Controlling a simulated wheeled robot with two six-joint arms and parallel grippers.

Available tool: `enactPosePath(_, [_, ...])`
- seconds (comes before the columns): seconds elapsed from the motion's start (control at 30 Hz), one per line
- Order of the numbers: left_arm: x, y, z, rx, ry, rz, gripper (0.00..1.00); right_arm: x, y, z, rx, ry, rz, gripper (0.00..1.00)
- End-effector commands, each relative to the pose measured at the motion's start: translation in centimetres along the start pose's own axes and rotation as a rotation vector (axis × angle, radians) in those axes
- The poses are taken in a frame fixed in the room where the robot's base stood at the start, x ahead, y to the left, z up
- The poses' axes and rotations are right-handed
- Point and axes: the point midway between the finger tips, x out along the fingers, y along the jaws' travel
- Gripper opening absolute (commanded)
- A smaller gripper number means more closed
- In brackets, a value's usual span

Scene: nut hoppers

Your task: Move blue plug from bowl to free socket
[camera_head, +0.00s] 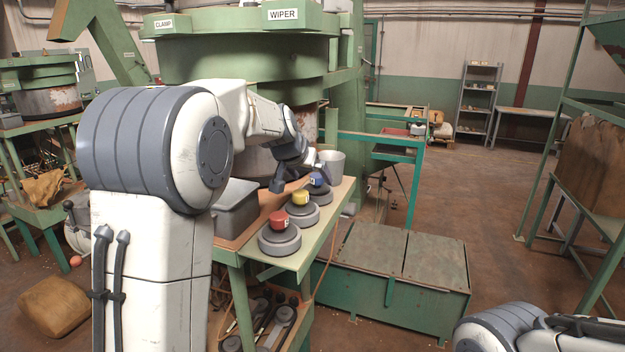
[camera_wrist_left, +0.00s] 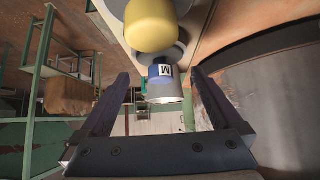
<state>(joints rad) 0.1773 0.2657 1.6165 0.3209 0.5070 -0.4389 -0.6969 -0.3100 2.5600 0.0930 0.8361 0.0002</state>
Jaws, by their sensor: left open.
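The blue plug (camera_head: 316,180) with a white label appears to sit on the farthest grey round socket (camera_head: 320,196) of the row. It also shows in the left wrist view (camera_wrist_left: 160,72), between my open fingers in the picture. My left gripper (camera_head: 299,182) is open and empty; contact with the plug cannot be told. The yellow plug (camera_head: 300,198) is on the middle socket (camera_head: 299,215), and the red plug (camera_head: 279,221) is on the nearest socket (camera_head: 280,242). The pale grey bowl (camera_head: 334,162) stands just beyond the blue plug; its inside is hidden. My right gripper is out of view.
A grey bin (camera_head: 236,210) stands left of the sockets on the bench (camera_head: 316,248). The large green hopper (camera_head: 240,60) rises behind them. A low green chest (camera_head: 400,265) stands right of the bench. My right arm shows at the lower right.

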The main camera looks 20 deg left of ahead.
Motion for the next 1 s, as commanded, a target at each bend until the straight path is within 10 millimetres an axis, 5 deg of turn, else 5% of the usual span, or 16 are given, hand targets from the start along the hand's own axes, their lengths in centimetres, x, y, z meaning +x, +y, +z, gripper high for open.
enactPosePath(0.7, [-5.8,0.0,0.0,-0.001,0.000,0.000,1.00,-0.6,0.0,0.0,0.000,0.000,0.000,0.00])
enactPosePath(1.0, [-6.7,0.0,0.1,-0.001,-0.001,0.000,1.00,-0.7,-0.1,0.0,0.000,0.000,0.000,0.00])
